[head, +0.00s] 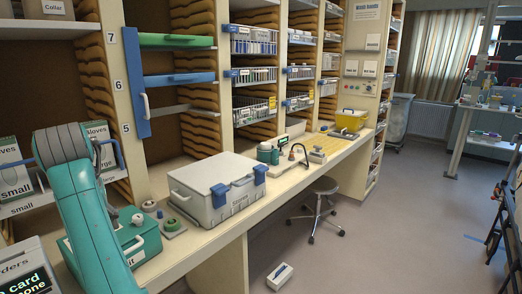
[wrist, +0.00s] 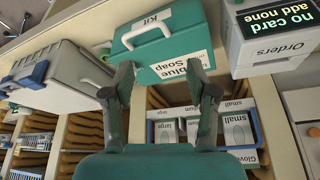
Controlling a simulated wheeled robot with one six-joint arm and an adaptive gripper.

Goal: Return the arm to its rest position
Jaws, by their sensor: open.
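My teal arm (head: 85,205) rises from the bottom left of the head view and bends at the left shelves. My gripper (wrist: 160,80) shows in the wrist view with its two dark fingers spread apart and nothing between them. The fingers point towards a teal kit box (wrist: 162,40) with a white handle and a label reading "blue Soap". A gap between the fingertips and the box cannot be judged surely. In the head view the kit box (head: 142,240) stands on the counter, partly hidden behind my arm. My gripper cannot be made out there.
A grey lidded box (head: 215,190) with blue latches stands on the counter (head: 265,195). An orders device (head: 28,270) is at the lower left, near glove boxes (head: 14,175). A stool (head: 318,208) and a small white item (head: 279,276) are on the floor.

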